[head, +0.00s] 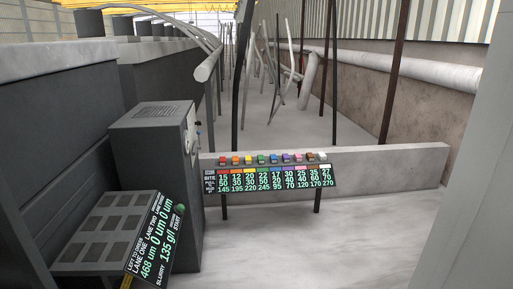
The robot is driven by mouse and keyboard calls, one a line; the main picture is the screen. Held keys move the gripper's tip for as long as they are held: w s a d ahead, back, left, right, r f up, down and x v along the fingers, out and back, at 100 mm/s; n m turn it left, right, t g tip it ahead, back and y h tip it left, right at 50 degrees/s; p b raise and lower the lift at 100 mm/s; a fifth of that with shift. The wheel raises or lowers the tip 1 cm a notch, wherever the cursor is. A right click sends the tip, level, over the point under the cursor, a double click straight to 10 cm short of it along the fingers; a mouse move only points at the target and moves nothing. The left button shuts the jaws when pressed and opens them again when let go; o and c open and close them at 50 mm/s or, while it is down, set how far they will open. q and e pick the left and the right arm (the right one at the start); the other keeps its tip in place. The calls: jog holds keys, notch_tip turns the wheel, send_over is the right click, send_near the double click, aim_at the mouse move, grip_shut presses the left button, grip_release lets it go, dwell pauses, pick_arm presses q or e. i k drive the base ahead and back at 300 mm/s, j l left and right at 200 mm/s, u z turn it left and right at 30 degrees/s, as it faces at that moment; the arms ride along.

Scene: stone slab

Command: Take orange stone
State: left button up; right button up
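The orange stone (236,160) is a small block in a row of coloured blocks along the top of a display board, in the middle of the head view. It sits second from the left, between a red block (222,161) and a yellow block (249,159). It looks small and far off, and I cannot tell whether it rests on the board or on a ledge behind it. Neither of my grippers shows in the head view.
The dark number board (270,180) stands on two posts before a low pale wall (390,165). A grey cabinet (155,150) and a tilted screen (155,240) stand at the left. Bare pale floor (300,245) lies in front. Poles and pipes rise behind the wall.

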aim_at(235, 158)
jog(key=i, duration=3.4)
jog(key=i+u, duration=0.1)
jog(key=i, duration=0.4)
jog(key=i+l+u, duration=0.1)
jog(key=i, duration=0.35)
jog(key=i+l+u, duration=0.15)
jog(key=i, duration=0.35)
